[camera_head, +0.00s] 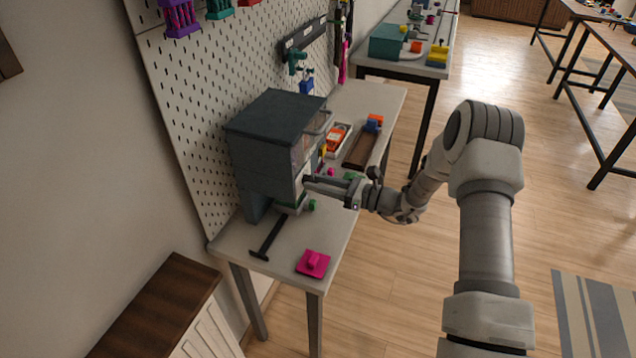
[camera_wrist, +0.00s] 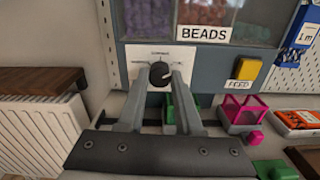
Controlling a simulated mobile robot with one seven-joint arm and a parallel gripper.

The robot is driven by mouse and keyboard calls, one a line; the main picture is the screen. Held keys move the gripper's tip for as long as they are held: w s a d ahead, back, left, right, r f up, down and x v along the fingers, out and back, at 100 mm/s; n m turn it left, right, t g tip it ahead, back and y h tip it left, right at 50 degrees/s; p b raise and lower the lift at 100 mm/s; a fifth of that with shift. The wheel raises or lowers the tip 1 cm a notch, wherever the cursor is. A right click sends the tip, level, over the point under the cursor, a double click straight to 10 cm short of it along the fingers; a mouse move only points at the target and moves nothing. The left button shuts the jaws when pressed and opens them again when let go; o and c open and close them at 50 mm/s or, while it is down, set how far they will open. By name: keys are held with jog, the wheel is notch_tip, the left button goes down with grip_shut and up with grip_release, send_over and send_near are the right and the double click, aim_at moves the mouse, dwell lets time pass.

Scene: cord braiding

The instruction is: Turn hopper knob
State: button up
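The hopper (camera_head: 258,165) is a dark blue-grey box with a clear front, standing on the bench against the pegboard. In the wrist view its front carries a "BEADS" label (camera_wrist: 204,34). Below the window is a white dial plate (camera_wrist: 180,56) with small print I cannot read. The round black knob (camera_wrist: 160,74) sits on that plate, with a small pale mark on its face. My gripper (camera_wrist: 160,82) is open, its two fingertips on either side of the knob with narrow gaps showing. In the head view my gripper (camera_head: 312,185) reaches the hopper front, hiding the knob.
A "FEED" label (camera_wrist: 241,68) is right of the dial. Below are a green block (camera_wrist: 182,108) and a magenta holder (camera_wrist: 243,112). A dark T-shaped bar (camera_head: 268,238) and a magenta plate (camera_head: 313,263) lie on the bench. The bench's front left is mostly clear.

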grip_shut()
jog(key=shift+f+n+b, duration=0.15)
jog(key=shift+n+b, duration=0.25)
jog(key=shift+b, duration=0.1)
jog(key=shift+n+b, duration=11.6)
jog(key=shift+b, duration=1.45)
